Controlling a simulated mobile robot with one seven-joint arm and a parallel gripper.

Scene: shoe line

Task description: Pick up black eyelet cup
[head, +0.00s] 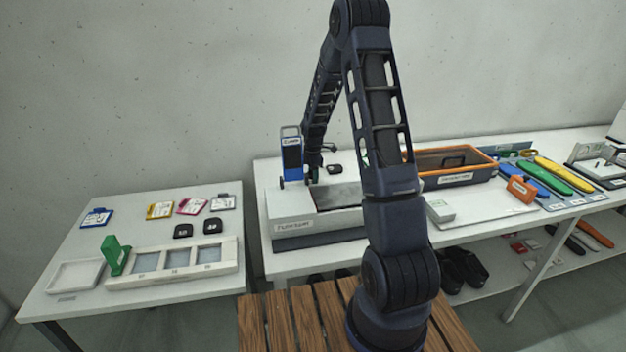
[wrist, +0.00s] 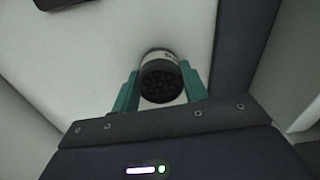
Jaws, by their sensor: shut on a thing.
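The black eyelet cup (wrist: 161,84) shows in the wrist view as a round black piece with dark round shapes in its face and a pale band with small markings on its side. It sits between the two teal fingers of my gripper (wrist: 159,72), which is shut on it. A pale surface lies behind the cup; I cannot tell whether the cup touches it. In the head view my gripper (head: 314,174) is small and dark over the left part of the pale station, and the cup cannot be made out there.
A blue upright device (head: 291,156) stands just left of my gripper. A black piece (head: 334,169) lies to its right. An orange-rimmed bin (head: 455,178) is further right.

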